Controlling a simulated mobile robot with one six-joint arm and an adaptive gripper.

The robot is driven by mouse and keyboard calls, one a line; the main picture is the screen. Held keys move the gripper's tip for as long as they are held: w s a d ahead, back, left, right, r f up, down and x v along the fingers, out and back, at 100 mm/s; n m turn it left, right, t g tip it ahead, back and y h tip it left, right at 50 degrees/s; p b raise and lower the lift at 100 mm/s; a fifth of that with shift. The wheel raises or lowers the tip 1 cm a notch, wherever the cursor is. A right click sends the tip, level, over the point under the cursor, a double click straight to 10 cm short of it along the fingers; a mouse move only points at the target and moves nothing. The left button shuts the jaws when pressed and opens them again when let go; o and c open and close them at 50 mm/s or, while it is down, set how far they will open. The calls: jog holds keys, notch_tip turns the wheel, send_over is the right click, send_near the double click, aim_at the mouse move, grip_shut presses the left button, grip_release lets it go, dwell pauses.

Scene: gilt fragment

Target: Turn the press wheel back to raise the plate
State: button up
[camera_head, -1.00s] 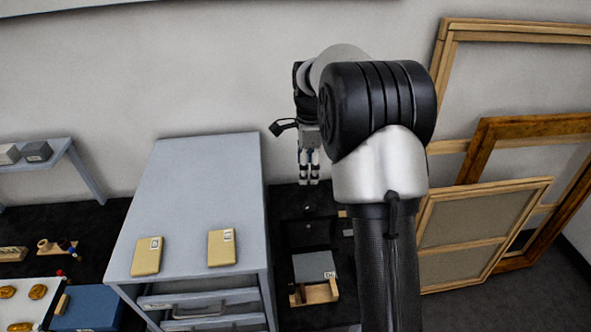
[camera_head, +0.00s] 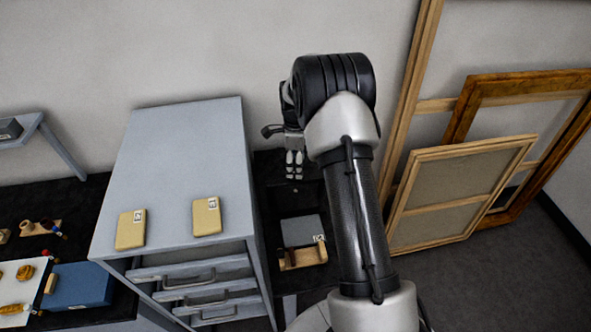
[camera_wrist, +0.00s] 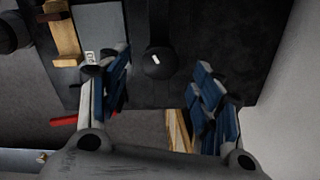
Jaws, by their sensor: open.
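My gripper (camera_head: 294,170) hangs above the dark bench, right of the grey cabinet. In the wrist view my gripper (camera_wrist: 160,72) is open, with blue-padded fingers apart and nothing held between them. A dark round part with a small white mark (camera_wrist: 155,62) lies on the black surface, beyond and between the fingers. It may be the press wheel or its hub, but I cannot tell. A grey block (camera_head: 301,230) with a white label sits in front of my gripper in the head view. The press plate cannot be made out.
A wooden holder (camera_head: 303,256) lies beside the grey block. The grey cabinet (camera_head: 180,150) stands close on the left with two tan boxes on top. Wooden frames (camera_head: 465,190) lean on the wall at right. A red bar (camera_wrist: 64,121) shows in the wrist view.

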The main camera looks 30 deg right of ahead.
aim_at(295, 171)
jog(key=shift+f, duration=1.7)
jog(key=shift+c, duration=0.5)
jog(key=c, duration=1)
